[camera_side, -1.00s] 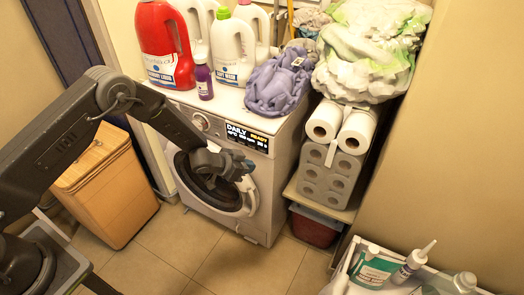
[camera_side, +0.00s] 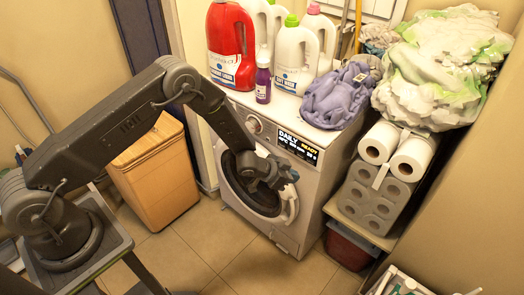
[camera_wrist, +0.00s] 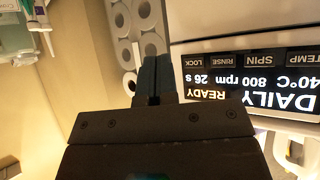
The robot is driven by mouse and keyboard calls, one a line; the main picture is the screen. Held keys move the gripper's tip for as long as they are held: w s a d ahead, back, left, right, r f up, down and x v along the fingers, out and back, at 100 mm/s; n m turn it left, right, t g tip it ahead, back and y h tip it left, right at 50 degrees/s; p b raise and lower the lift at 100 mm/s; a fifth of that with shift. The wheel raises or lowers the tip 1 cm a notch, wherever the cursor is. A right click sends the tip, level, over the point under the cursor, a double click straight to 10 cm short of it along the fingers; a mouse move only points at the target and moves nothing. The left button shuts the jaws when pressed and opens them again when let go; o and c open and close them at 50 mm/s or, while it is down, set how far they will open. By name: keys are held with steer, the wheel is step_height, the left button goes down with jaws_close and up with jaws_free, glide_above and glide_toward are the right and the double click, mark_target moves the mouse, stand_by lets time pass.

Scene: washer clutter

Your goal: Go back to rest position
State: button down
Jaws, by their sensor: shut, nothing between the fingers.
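My gripper (camera_side: 285,176) is in front of the white washing machine (camera_side: 312,222), by the right side of its round door (camera_side: 247,190). In the wrist view my gripper (camera_wrist: 155,62) has its fingers together with nothing seen between them. The washer's display panel (camera_wrist: 255,82) shows upside down beside the fingers in the wrist view, reading DAILY, READY, 40°C and 800 rpm. The display also shows in the side view (camera_side: 298,146). The door looks closed, but my arm hides part of it. I cannot tell whether the gripper touches the machine.
A red detergent jug (camera_side: 231,48), white bottles (camera_side: 294,58), a purple bottle (camera_side: 263,82) and purple cloth (camera_side: 335,100) are on the washer. Paper rolls (camera_side: 377,195) stand right. A wooden hamper (camera_side: 155,175) stands left. The floor in front (camera_side: 195,245) is clear.

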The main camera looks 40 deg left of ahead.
steer(key=s+a+r+n+y, duration=0.1)
steer(key=a+r+y, duration=0.15)
steer(key=r, duration=0.85)
steer(key=s+a+r+n+y, duration=0.15)
steer(key=a+r, duration=0.25)
steer(key=r, duration=0.6)
steer(key=s+a+r+n+y, duration=0.2)
steer(key=s+a+r, duration=0.2)
steer(key=s+r, duration=0.6)
steer(key=s+r+g, duration=0.1)
steer(key=s+r, duration=0.1)
steer(key=s, duration=0.9)
steer(key=s+r+n+g, duration=0.1)
steer(key=s+r+g, duration=0.1)
steer(key=s, duration=0.9)
steer(key=shift+d+r+g, duration=0.15)
steer(key=shift+r+g, duration=0.15)
steer(key=shift+r, duration=0.5)
steer(key=c, duration=1.9)
jaws_free()
steer(key=shift+n, duration=0.25)
